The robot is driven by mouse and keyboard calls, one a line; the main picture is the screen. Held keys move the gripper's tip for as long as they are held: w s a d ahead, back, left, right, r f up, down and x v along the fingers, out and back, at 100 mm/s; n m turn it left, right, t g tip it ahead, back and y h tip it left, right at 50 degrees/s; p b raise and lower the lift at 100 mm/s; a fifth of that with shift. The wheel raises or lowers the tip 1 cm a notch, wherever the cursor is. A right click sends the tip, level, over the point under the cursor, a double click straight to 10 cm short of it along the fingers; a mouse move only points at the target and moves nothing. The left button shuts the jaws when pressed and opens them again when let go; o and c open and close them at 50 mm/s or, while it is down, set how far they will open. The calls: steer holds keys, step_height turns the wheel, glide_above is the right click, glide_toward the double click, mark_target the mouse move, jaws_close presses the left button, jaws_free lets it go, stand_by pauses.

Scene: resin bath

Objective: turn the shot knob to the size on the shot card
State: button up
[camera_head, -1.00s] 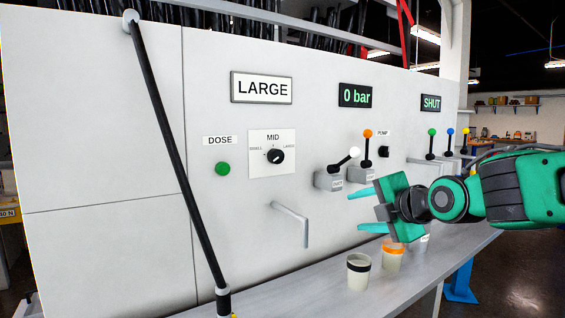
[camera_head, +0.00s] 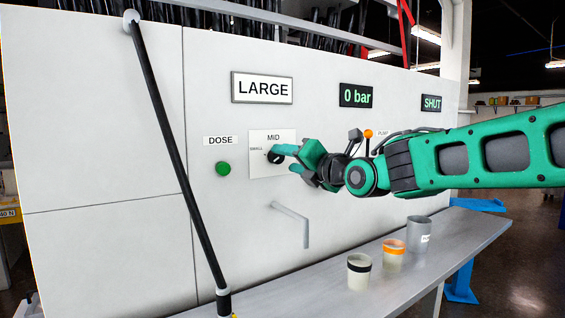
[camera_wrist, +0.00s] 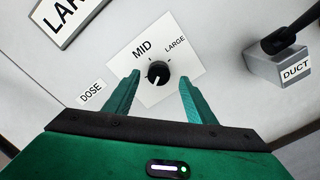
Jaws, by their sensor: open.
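The shot card (camera_head: 262,88) reads LARGE and hangs on the pale panel. Below it, the black shot knob (camera_head: 273,157) sits on a white dial plate (camera_head: 258,137) headed MID, with SMALL printed at its left. The wrist view shows the knob (camera_wrist: 158,72) with a pale mark on its lower left side, and the word LARGE on the plate. My gripper (camera_head: 288,159) is open in front of the plate. In the wrist view its fingers (camera_wrist: 158,88) lie on either side of the knob with gaps to it. Whether the fingertips reach the knob's depth I cannot tell.
A green DOSE button (camera_head: 223,169) is left of the dial. A grey bent spout (camera_head: 293,222) juts out below. A DUCT lever (camera_wrist: 283,42) stands right of the dial. Cups with black (camera_head: 359,270) and orange (camera_head: 393,255) bands and a grey cup (camera_head: 419,234) stand on the shelf.

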mark_target(281, 158)
steer(key=shift+x, duration=1.7)
steer(key=c, duration=1)
steer(key=shift+f, duration=0.1)
steer(key=shift+c, duration=0.2)
steer(key=shift+d, duration=0.1)
